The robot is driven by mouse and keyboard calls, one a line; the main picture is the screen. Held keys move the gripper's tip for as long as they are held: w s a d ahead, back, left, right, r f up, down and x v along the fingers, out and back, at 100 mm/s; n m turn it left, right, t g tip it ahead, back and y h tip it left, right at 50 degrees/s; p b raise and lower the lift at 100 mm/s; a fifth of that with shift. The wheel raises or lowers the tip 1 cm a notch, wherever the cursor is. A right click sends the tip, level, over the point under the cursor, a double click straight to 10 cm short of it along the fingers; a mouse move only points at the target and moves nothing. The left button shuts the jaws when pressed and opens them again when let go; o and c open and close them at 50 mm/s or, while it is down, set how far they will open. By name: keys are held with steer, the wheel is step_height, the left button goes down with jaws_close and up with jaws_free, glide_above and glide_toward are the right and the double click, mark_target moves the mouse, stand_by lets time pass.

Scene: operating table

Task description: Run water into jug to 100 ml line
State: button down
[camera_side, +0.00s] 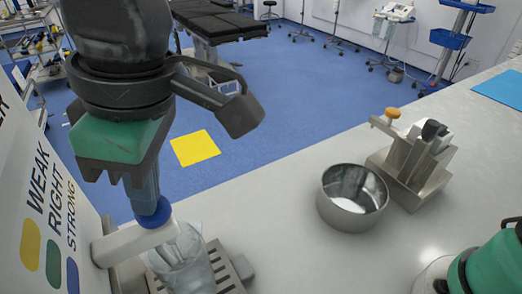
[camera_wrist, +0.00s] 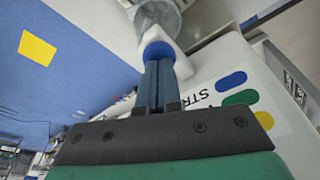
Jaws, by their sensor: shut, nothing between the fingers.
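My gripper (camera_side: 149,203) is shut and empty, pointing down with its fingertips at the blue button (camera_side: 153,215) on top of the white spout (camera_side: 135,242). The fingertips appear to touch the button. In the wrist view my closed fingers (camera_wrist: 158,66) meet the same blue button (camera_wrist: 158,49). A clear jug (camera_side: 185,265) stands upright under the spout's end. Its top also shows in the wrist view (camera_wrist: 160,14). The spout hides part of the jug. I cannot make out its lines, a water level or a stream.
A slotted drip tray (camera_side: 222,268) lies under the jug. The panel (camera_side: 50,215) at left reads WEAK, RIGHT, STRONG beside yellow, green and blue ovals. A metal bowl (camera_side: 352,197) and a metal device (camera_side: 415,160) stand to the right. The counter (camera_side: 285,245) between is clear.

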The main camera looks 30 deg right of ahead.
steer(key=shift+w+a+v, duration=0.1)
steer(key=shift+a+v, duration=0.05)
steer(key=shift+v, duration=0.7)
steer(key=shift+w+a+v, duration=0.1)
steer(key=shift+a+v, duration=0.05)
steer(key=shift+v, duration=0.65)
steer(key=shift+w+a+v, duration=0.1)
steer(key=shift+a+v, duration=0.05)
steer(key=shift+v, duration=0.7)
steer(key=shift+r, duration=0.1)
steer(key=w+d+f+m+t, duration=0.1)
steer(key=w+d+f+m, duration=0.15)
steer(key=d, duration=0.65)
steer(key=w+d+f+m+t, duration=0.2)
steer(key=w+d+m, duration=0.2)
steer(key=d, duration=0.4)
steer(key=s+d+f+m+t+h, duration=0.2)
steer(key=d+f+m, duration=0.3)
steer(key=d+f, duration=0.4)
steer(key=s+d+t, duration=0.1)
steer(key=d, duration=0.4)
steer(key=shift+s, duration=0.4)
